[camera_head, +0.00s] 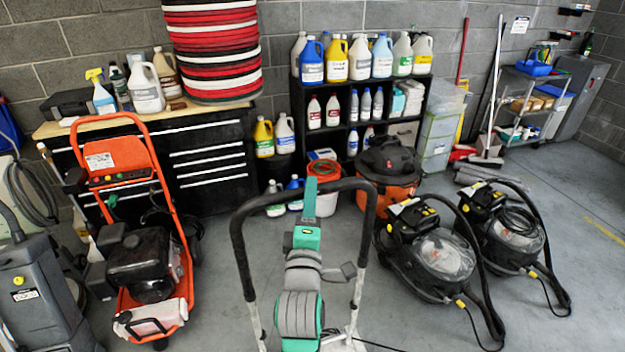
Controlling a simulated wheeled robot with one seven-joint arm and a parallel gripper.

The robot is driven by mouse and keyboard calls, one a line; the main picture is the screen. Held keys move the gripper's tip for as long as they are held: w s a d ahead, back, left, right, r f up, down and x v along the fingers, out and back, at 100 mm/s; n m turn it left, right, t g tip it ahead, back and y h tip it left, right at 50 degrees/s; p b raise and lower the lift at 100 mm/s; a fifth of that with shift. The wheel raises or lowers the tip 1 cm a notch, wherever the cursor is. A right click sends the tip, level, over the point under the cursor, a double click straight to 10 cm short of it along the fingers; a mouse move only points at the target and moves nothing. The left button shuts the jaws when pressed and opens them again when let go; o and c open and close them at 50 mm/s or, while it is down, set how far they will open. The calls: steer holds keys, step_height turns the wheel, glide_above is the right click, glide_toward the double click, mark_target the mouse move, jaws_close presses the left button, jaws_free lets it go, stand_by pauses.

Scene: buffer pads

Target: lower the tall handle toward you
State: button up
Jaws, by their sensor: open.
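The tall handle (304,186) is a black U-shaped bar in the near middle of the head view. It stands raised on two pale metal uprights (357,290), whose lower ends run toward the bottom edge.
An orange-framed machine (124,170) stands to the left and a grey machine (35,300) at the far left. Two black vacuums (432,258) (515,238) with hoses stand to the right. An orange-black vacuum (386,172) and a bucket are behind. Dark cables lie near the bottom middle.

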steer(key=shift+x, duration=2.8)
